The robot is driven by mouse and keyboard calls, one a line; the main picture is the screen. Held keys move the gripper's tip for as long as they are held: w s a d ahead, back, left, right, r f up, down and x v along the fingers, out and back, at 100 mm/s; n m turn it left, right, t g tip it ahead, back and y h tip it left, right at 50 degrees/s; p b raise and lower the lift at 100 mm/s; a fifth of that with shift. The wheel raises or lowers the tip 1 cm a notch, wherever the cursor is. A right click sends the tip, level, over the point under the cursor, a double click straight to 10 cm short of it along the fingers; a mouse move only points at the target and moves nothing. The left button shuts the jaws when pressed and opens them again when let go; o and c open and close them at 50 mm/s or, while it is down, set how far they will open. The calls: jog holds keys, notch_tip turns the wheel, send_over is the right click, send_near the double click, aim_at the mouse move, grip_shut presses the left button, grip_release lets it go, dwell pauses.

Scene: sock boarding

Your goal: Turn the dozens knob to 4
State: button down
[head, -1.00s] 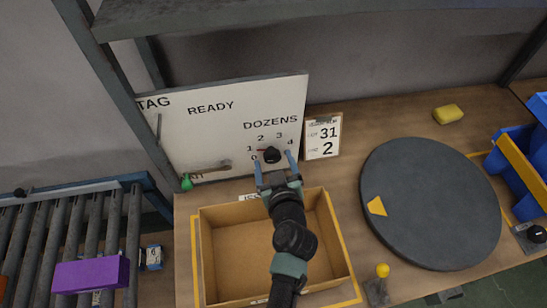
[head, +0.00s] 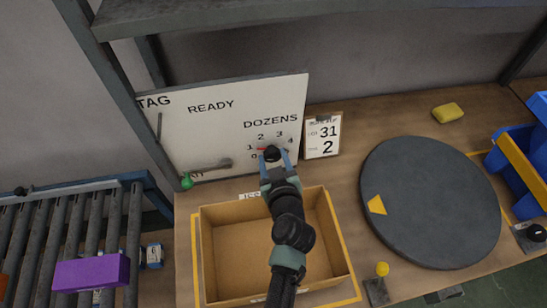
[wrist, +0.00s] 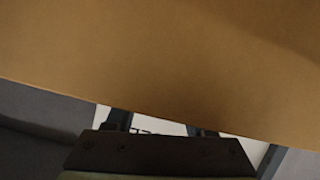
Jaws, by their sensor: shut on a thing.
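The black dozens knob (head: 271,154) sits on the white panel (head: 225,130), under the word DOZENS, with the numbers 0 to 4 around it. A red pointer mark shows at the knob's left side, toward the 1. My gripper (head: 273,161) reaches the knob from below, with its blue fingers on either side of it, and is shut on it. The fingers hide part of the knob's lower edge. In the wrist view, only my gripper's dark base and parts of the fingers (wrist: 160,128) show; the knob is hidden there.
An open cardboard box (head: 203,255) stands under my arm. A card (head: 322,136) reading 31 and 2 stands right of the panel. A lever (head: 210,167) and a green knob (head: 187,183) are at the panel's lower left. A dark round turntable (head: 430,205) is at right.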

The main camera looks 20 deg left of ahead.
jog(key=shift+d+f+m+y+b, duration=0.1)
jog(key=shift+f+m+y+b, duration=0.2)
jog(key=shift+m+b, duration=0.65)
jog(key=shift+r+g+y+b, duration=0.3)
jog(key=shift+g+b, duration=0.1)
jog(key=shift+b, duration=0.15)
jog(key=shift+c, duration=1.3)
grip_release()
jog(key=b+v, duration=0.1)
jog(key=v, duration=1.2)
